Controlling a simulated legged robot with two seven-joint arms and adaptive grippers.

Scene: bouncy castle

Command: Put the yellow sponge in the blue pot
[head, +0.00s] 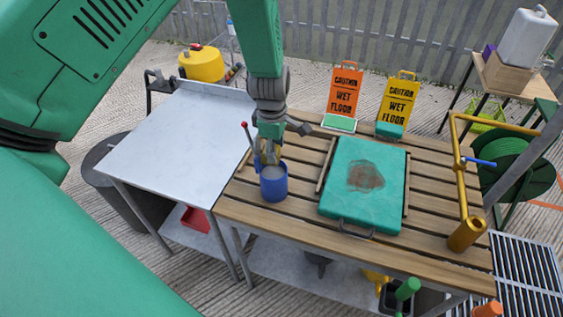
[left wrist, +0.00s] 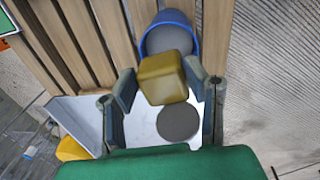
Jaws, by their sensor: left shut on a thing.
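The blue pot (head: 274,188) stands upright on the slatted wooden table, near its left end. My left gripper (head: 268,155) points down just above the pot's rim. It is shut on the yellow sponge, a block that shows clearly between the fingers in the left wrist view (left wrist: 162,78). In the head view the fingers hide most of the sponge. In the left wrist view the pot (left wrist: 170,18) lies beyond the sponge, and its grey inside is partly covered by it. My right gripper is not in view.
A green case (head: 335,205) with a brown stain lies on the wooden table (head: 430,255), right of the pot. A metal table (head: 175,140) adjoins on the left. Two wet floor signs (head: 345,92) stand at the back. A yellow pipe frame (head: 462,190) rises at the right.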

